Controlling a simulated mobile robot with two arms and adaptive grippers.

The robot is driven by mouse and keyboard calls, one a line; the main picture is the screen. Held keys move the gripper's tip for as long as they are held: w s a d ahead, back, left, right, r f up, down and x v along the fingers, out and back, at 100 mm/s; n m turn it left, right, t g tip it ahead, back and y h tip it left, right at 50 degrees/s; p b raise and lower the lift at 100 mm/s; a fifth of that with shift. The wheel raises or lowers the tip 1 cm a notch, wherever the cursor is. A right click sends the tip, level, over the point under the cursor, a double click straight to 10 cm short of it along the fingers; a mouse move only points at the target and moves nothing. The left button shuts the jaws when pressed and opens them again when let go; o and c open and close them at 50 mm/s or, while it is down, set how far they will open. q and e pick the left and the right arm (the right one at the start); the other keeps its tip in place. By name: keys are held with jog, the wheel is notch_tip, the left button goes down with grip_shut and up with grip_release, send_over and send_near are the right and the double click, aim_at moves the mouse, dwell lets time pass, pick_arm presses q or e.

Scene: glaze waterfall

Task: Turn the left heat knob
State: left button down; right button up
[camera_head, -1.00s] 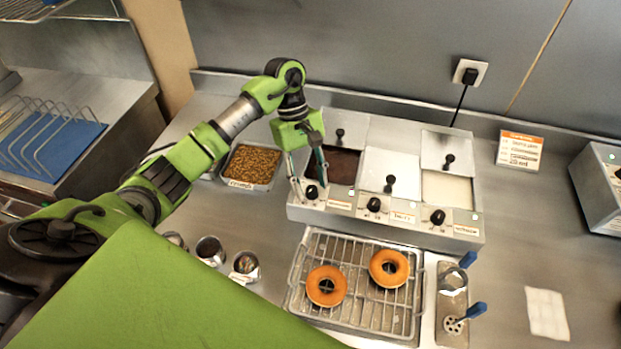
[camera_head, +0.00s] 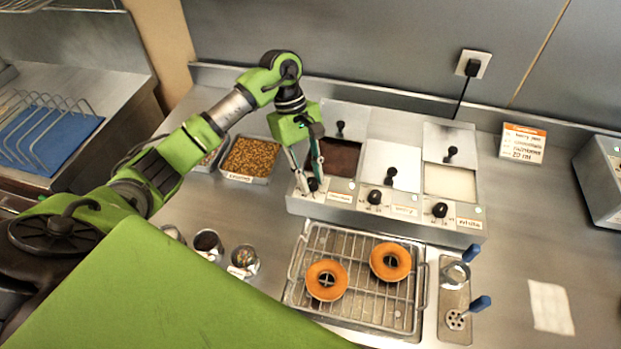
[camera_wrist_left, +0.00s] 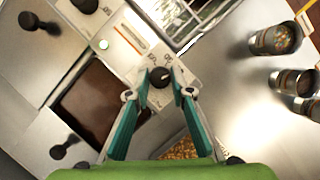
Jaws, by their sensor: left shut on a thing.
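The glaze warmer (camera_head: 385,219) stands on the steel counter with several black knobs along its front. The left heat knob (camera_wrist_left: 160,76) is a black knob at the front left of the warmer, near the dark glaze well (camera_head: 341,158). My left gripper (camera_head: 311,186) is at this knob, fingers pointing down. In the left wrist view its two fingertips (camera_wrist_left: 161,88) sit on either side of the knob and are shut on it. In the head view the fingers partly hide the knob. My right gripper is not in view.
A wire rack with two donuts (camera_head: 327,281) lies in front of the warmer. A tray of brown crumbs (camera_head: 251,159) is left of it. Several metal cups (camera_head: 243,262) stand front left. A tool holder (camera_head: 455,300) is right of the rack.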

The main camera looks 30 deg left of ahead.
pick_arm(q)
jog(key=n+t+b, duration=0.1)
jog(key=n+b, duration=0.1)
jog(key=b, duration=0.1)
jog(key=n+t+b, duration=0.1)
jog(key=n+b, duration=0.2)
jog(key=n+t+b, duration=0.1)
jog(key=n+b, duration=0.1)
jog(key=b, duration=0.1)
jog(key=shift+s+f+n, duration=0.25)
jog(key=shift+n, duration=0.15)
jog(key=n+t+b, duration=0.1)
jog(key=n+b, duration=0.2)
jog(key=n, duration=0.1)
jog(key=shift+r+t+b, duration=0.1)
jog(key=shift+t+b, duration=0.2)
jog(key=shift+t, duration=0.1)
jog(key=shift+s+d+r+n+t+y+b, duration=0.1)
jog(key=shift+n+t+y+b, duration=0.3)
jog(key=shift+n, duration=0.95)
jog(key=shift+s+d+r+n+t+y+b, duration=0.1)
jog(key=shift+n+y+b, duration=0.4)
jog(key=shift+n+b, duration=0.65)
jog(key=c, duration=1.8)
grip_release()
jog(key=shift+a, duration=0.1)
